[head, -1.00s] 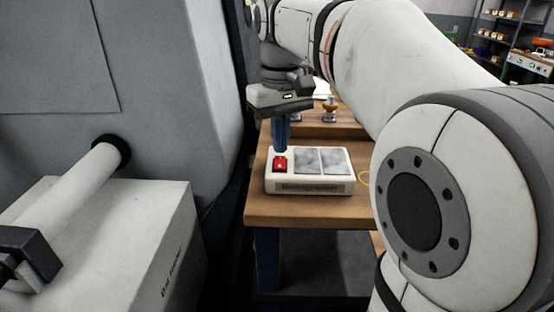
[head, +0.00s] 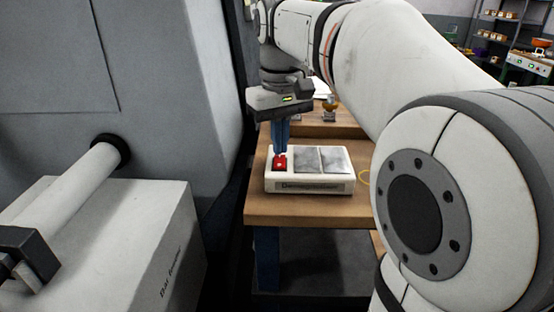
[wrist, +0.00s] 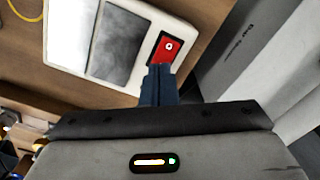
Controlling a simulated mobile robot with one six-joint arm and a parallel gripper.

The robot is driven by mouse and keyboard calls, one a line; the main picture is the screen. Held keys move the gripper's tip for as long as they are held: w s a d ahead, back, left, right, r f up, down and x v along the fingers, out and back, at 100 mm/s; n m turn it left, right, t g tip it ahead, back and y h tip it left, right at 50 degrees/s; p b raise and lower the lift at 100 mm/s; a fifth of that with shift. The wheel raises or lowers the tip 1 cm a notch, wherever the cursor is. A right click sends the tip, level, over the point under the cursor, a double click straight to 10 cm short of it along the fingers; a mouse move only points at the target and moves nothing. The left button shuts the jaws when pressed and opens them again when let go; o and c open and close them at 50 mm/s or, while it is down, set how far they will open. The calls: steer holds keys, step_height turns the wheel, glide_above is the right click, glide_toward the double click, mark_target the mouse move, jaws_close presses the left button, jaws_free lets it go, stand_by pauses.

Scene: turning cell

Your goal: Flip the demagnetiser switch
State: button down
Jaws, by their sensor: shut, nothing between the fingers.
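The demagnetiser (head: 310,184) is a white box near the front edge of the wooden bench, with a label on its front and two grey plates on top. Its red switch (head: 280,165) is at the left end of the top. My gripper (head: 281,153) points down with its blue fingers shut and empty, the tips at the back edge of the switch. In the wrist view the fingertips (wrist: 160,68) overlap the near end of the red switch (wrist: 168,47), which has a white mark. Whether they touch it I cannot tell.
The bench (head: 310,209) has a small brass-coloured item (head: 329,108) further back. A grey machine (head: 190,90) stands close on the left, with the bar feeder (head: 110,240) in front of it. Shelves (head: 505,35) stand at the back right.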

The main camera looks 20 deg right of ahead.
mark_target(280, 157)
steer(key=shift+f+b, duration=0.4)
steer(key=shift+f, duration=0.2)
step_height(280, 157, up, 7)
steer(key=p, duration=0.6)
steer(key=shift+r+p, duration=0.1)
steer(key=shift+p, duration=0.25)
